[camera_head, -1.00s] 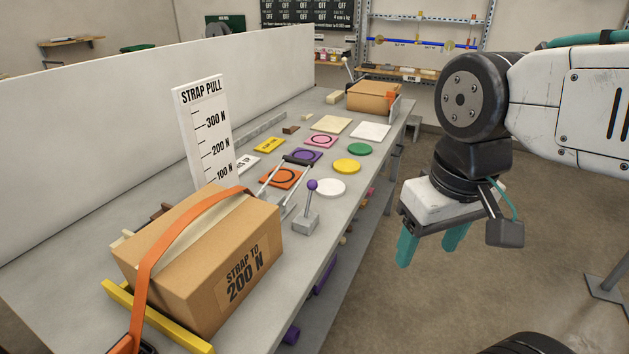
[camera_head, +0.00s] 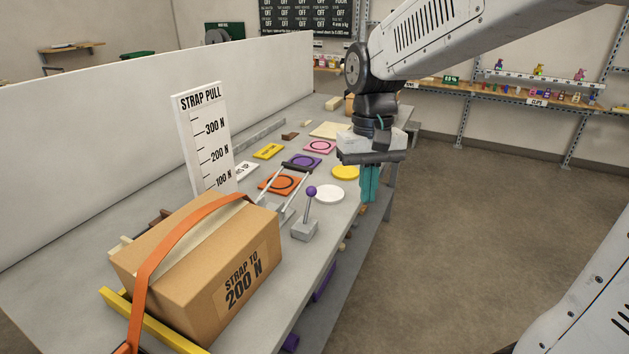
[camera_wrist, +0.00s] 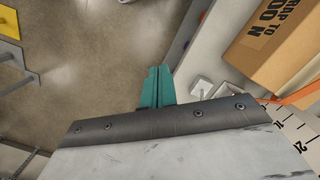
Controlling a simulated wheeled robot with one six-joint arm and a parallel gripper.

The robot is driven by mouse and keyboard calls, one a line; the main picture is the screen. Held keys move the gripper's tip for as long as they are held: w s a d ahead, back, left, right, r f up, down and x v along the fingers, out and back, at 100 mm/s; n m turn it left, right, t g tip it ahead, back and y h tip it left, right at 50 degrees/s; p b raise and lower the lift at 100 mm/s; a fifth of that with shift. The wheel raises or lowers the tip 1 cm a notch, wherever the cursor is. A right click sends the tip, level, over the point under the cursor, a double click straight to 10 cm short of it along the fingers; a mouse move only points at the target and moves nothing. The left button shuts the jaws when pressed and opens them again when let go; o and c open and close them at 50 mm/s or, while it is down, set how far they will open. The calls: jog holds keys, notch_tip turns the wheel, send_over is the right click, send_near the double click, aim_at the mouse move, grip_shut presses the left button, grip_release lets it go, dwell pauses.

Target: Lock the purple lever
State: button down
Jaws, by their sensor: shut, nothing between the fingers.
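The purple lever (camera_head: 311,192) stands on a grey block base (camera_head: 304,230) near the front edge of the bench, its round purple knob on top of a thin metal stem. The stem looks close to upright. My gripper (camera_head: 368,200) is shut and empty, pointing down, to the right of the lever and just off the bench edge, apart from it. In the wrist view the teal fingers (camera_wrist: 157,88) are together, and a pale base (camera_wrist: 201,87) lies to their right; the knob is not clear there.
A cardboard box (camera_head: 200,265) with an orange strap (camera_head: 150,270) stands left of the lever. A strap handle frame (camera_head: 285,185), a white disc (camera_head: 329,194) and coloured pads lie close behind. The STRAP PULL board (camera_head: 206,140) stands farther left. Floor (camera_head: 480,240) on the right is open.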

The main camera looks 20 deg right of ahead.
aim_at(308, 205)
jog(key=w+f+m+t, duration=0.1)
jog(key=w+m, duration=0.4)
jog(key=w, duration=2)
jog(key=shift+d+f+m+y, duration=0.15)
jog(key=shift+f+m+y, duration=0.15)
jog(key=shift+f, duration=0.35)
notch_tip(308, 205, down, 10)
jog(key=s+a, duration=0.1)
jog(key=s+a+r, duration=0.1)
jog(key=s, duration=0.1)
jog(key=shift+a+r, duration=0.25)
jog(key=shift+a, duration=0.15)
jog(key=shift+r+t, duration=0.1)
jog(key=shift+t, duration=0.2)
